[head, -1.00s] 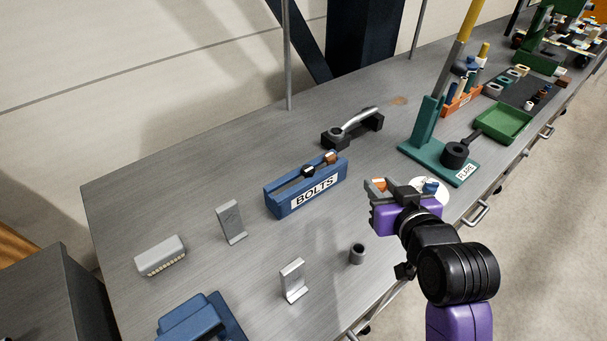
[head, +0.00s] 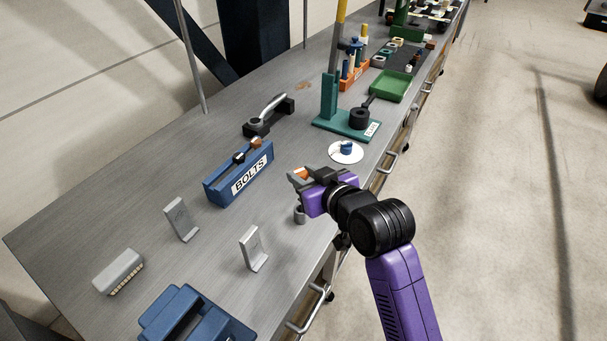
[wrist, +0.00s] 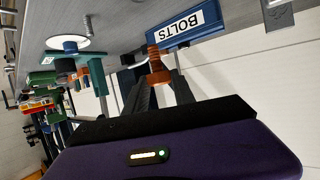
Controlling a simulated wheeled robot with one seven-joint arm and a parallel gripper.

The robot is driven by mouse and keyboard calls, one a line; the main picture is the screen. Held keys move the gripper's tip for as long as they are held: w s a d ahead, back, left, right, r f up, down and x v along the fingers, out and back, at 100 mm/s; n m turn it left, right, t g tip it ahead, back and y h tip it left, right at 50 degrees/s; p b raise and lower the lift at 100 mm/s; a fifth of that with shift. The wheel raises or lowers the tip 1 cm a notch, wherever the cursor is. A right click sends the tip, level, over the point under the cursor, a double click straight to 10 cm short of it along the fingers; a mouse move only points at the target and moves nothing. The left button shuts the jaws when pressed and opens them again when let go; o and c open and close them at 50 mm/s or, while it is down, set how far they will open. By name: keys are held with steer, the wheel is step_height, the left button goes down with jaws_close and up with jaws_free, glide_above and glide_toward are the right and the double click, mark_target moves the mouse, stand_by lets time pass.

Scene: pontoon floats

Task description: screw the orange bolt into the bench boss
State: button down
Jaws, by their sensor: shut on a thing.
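The orange bolt is held between the fingertips of my gripper, with a small orange part showing in the head view (head: 299,173). It shows larger in the wrist view (wrist: 156,67). My gripper (head: 296,180) is shut on it, above the bench near its front edge; its dark fingers also show in the wrist view (wrist: 160,82). The bench boss (head: 299,216), a short grey cylinder, stands on the bench just below my gripper in the head view and is partly hidden by it. The bolt looks apart from the boss; its exact alignment cannot be told.
A blue BOLTS rack (head: 240,174) stands left of my gripper. Grey brackets (head: 254,249) (head: 181,219) stand nearer. A white disc with a blue piece (head: 346,152) and a teal FLARE stand (head: 346,122) lie behind. Bare bench (head: 215,245) lies between.

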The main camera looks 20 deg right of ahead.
steer(key=shift+f+b, duration=2)
steer(key=shift+f, duration=0.8)
steer(key=shift+p, duration=0.55)
steer(key=shift+f+b, duration=1.75)
steer(key=shift+f, duration=0.9)
steer(key=c, duration=1)
jaws_free()
steer(key=shift+o, duration=0.2)
steer(key=v, duration=0.6)
steer(key=shift+s, duration=0.15)
steer(key=shift+s+d+r, duration=0.15)
steer(key=shift+s+r, duration=0.2)
steer(key=shift+s, duration=0.3)
